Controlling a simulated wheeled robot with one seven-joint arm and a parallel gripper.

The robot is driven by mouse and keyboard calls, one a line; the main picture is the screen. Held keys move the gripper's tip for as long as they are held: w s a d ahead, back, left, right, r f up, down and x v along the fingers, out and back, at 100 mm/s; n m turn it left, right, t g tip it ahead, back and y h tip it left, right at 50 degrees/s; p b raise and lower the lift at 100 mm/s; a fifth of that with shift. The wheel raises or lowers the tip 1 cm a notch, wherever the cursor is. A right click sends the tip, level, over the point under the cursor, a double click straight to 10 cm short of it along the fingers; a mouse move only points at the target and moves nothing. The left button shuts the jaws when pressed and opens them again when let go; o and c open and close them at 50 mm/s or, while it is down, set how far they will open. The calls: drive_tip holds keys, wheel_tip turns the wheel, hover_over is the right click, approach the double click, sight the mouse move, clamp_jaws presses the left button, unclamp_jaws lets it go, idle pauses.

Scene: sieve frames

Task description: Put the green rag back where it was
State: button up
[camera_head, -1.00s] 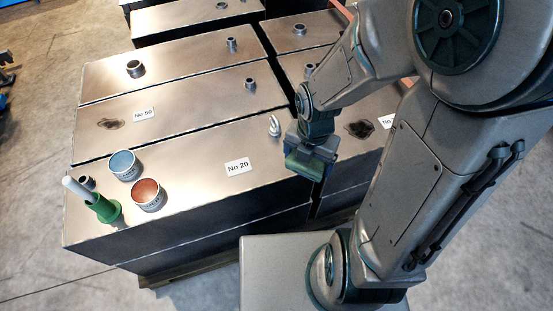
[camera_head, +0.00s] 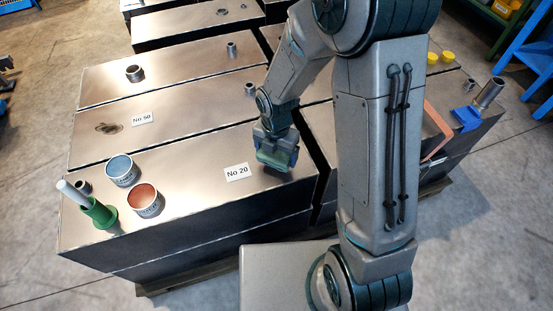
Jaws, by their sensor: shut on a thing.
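My gripper (camera_head: 276,155) is over the right end of the tank labelled No 20 (camera_head: 195,188). It is shut on a dull green piece, which looks like the green rag (camera_head: 273,160). Little of the rag shows between the jaws. I cannot tell whether it touches the tank top. No other green rag is in view. My arm hides parts of the tanks behind and to the right.
On the No 20 tank's left end stand a blue-topped tin (camera_head: 122,169), a red-topped tin (camera_head: 144,196) and a green holder (camera_head: 100,213) with a white handle. A blue cloth-like thing (camera_head: 467,117) lies by a pipe (camera_head: 488,92) at right. The tank's middle is clear.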

sight(276, 160)
drive_tip(key=shift+f, duration=1.65)
drive_tip(key=shift+b, duration=0.3)
drive_tip(key=shift+f, duration=0.2)
drive_tip(key=o, duration=0.8)
drive_tip(key=shift+c, duration=0.2)
drive_tip(key=shift+r, duration=0.15)
